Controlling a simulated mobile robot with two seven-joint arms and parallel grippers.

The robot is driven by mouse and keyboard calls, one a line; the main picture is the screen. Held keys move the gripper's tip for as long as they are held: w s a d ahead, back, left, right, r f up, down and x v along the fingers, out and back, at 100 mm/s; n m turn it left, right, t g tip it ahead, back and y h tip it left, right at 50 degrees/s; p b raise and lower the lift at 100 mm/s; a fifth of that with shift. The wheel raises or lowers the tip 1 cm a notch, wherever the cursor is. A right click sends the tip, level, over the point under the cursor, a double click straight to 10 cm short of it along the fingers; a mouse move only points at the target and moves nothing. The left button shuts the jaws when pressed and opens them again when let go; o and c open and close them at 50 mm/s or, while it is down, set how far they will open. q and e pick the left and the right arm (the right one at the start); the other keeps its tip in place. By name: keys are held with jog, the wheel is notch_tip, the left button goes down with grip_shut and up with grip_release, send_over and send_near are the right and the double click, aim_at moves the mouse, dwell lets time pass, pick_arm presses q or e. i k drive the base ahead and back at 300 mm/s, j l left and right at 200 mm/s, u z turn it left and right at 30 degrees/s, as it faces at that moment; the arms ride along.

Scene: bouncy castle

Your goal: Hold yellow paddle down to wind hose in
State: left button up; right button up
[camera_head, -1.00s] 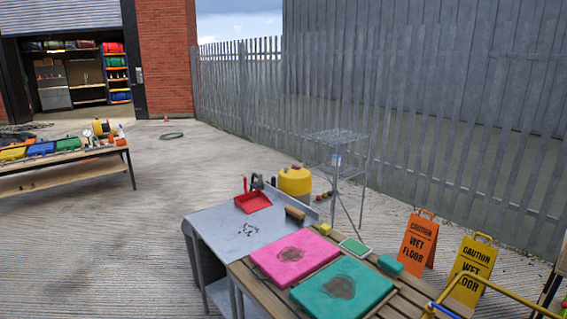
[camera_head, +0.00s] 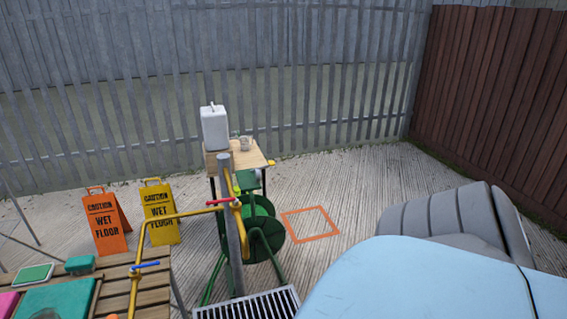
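A green hose reel (camera_head: 262,232) stands on the concrete in the middle of the camera_head view, partly hidden behind a grey upright post. A small yellow piece (camera_head: 271,162) shows by the right edge of a small wooden-topped table above the reel; I cannot tell whether it is the paddle. The hose is hard to make out on the reel. Neither of my grippers is in view.
A yellow pipe (camera_head: 183,215) with red and blue handles crosses left of the post. A floor grate (camera_head: 247,306) lies below. Wet-floor signs (camera_head: 105,222) stand left. An orange floor square (camera_head: 311,224) is empty. A light blue surface (camera_head: 425,285) fills the lower right.

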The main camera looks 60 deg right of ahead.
aim_at(271, 162)
jog(key=z, duration=2.85)
jog(key=i+l, duration=0.1)
jog(key=l, duration=0.3)
jog(key=i+l+z, duration=0.15)
jog(key=l, duration=0.25)
jog(key=i+l+z, duration=0.2)
jog(key=i+l, duration=0.15)
jog(key=i+l+z, duration=0.15)
jog(key=i+l, duration=0.2)
jog(key=l, duration=0.2)
jog(key=i+l+u, duration=0.1)
jog(key=i+u, duration=0.15)
jog(key=i, duration=0.15)
jog(key=i+l+u, duration=0.2)
jog(key=i, duration=0.25)
jog(key=i+l+u, duration=0.25)
jog(key=i, duration=0.15)
jog(key=i+j+u, duration=0.1)
jog(key=i+u, duration=0.2)
jog(key=u, duration=0.2)
jog(key=i+u, duration=0.25)
jog(key=u, duration=0.25)
jog(key=i+l+u, duration=0.2)
jog(key=u, duration=0.25)
jog(key=i, duration=0.05)
